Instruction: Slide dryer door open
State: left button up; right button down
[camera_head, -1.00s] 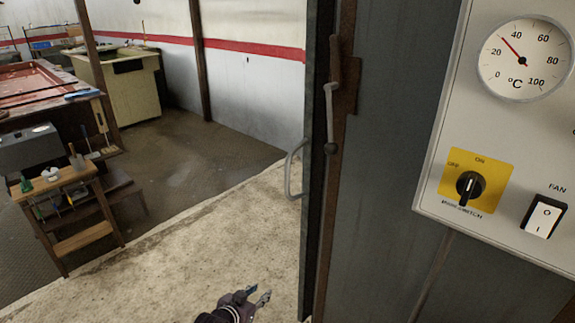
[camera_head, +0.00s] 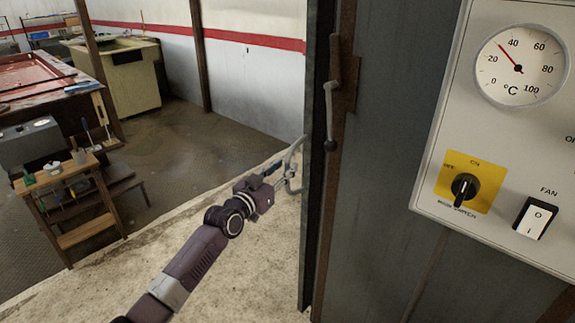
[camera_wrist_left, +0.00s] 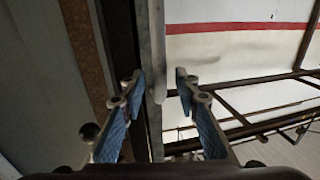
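The dryer door shows edge-on as a tall dark panel (camera_head: 316,100) in the middle of the head view. Its pale metal loop handle (camera_head: 297,150) sticks out from the left face. My left gripper (camera_head: 284,178) is at the lower part of the handle, reaching in from the lower left. In the wrist view my left gripper (camera_wrist_left: 160,84) has its two blue-padded fingers apart, with the door's grey edge strip (camera_wrist_left: 152,50) seen between them. A pale bar near the right finger may be the handle; contact cannot be told. My right gripper is not in view.
A rusty latch lever (camera_head: 330,110) is on the frame right of the door edge. A control box (camera_head: 460,110) with a dial and switches is at the right. A small wooden stand (camera_head: 85,238) and a green cabinet (camera_head: 125,80) are at the left. The floor between is clear.

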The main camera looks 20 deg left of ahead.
pick_arm(q)
jog(key=shift+w+d, duration=0.2)
jog(key=shift+w, duration=0.95)
grip_shut()
